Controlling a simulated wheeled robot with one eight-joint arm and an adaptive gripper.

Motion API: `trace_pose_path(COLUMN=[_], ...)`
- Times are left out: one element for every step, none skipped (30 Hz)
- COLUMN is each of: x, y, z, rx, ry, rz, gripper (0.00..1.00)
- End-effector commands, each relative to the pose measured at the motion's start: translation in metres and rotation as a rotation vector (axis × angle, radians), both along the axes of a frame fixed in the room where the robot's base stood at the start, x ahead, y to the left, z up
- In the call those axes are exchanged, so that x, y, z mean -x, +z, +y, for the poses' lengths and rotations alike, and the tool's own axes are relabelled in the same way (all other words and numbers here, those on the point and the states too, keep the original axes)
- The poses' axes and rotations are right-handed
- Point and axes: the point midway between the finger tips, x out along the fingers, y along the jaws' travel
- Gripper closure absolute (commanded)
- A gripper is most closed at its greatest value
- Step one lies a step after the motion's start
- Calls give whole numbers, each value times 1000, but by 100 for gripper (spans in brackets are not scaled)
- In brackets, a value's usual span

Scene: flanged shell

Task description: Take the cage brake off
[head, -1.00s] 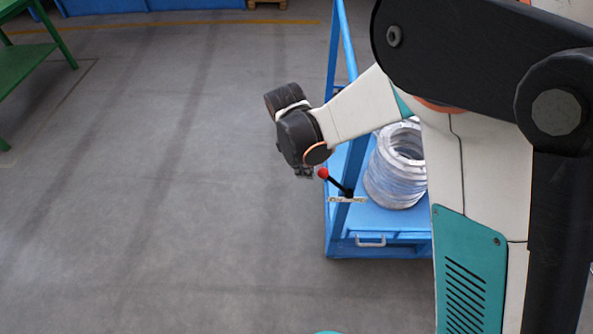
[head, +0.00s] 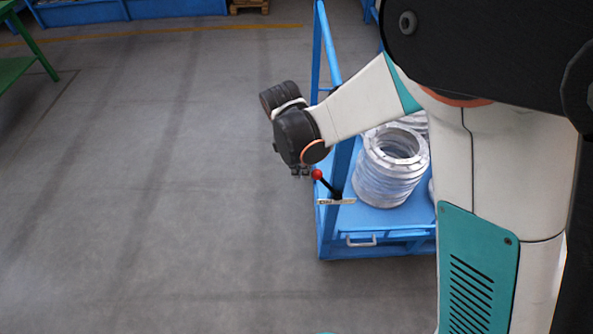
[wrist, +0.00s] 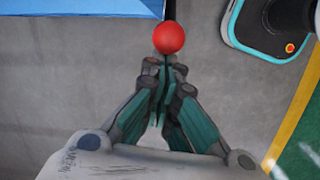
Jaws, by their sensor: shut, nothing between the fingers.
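The cage brake is a black lever with a red ball knob (head: 317,174), fixed at a small labelled plate (head: 336,201) on the corner post of the blue cage (head: 325,240). The lever leans up and to the left from its plate. My gripper (head: 300,171) is just left of the knob in the head view. In the wrist view the red knob (wrist: 168,37) shows just beyond my fingertips (wrist: 167,62). The fingers are shut with nothing between them. The lever's shaft is mostly hidden below the knob in the wrist view.
Stacked metal flanged rings (head: 392,165) stand on the blue cage's floor. A drawer-like handle (head: 361,240) is on its front. A green table (head: 20,65) is at the far left. The grey floor (head: 150,200) left of the cage is clear.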

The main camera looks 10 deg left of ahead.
Motion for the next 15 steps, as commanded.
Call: trace_pose_path(x=[-1,-2,-3,-4,-5,-5,-6,-7,-7,-8,-8,-8,-9,-9,-10], y=[7,9,12,13,16,18,20,21,22,24,24,26,27,27,28], z=[-6,-9,-12,-15,-19,-23,-26,-28,-31,-33,-35,-37,-38,-40,-42], rx=[1,1,1,1,-22,-50,-69,-88,-111,-126,-127,-125,-125,-124,-124], ry=[-3,-3,-3,-2,-6,-7,-6,-7,-6,-7,-5,-3,-2,-1,-1], rz=[-1,-1,-1,0,5,12,16,21,26,30,30,30,30,30,30], gripper=[100,100,100,100,100,100,100,100,100,100,100,100,100,100,100])
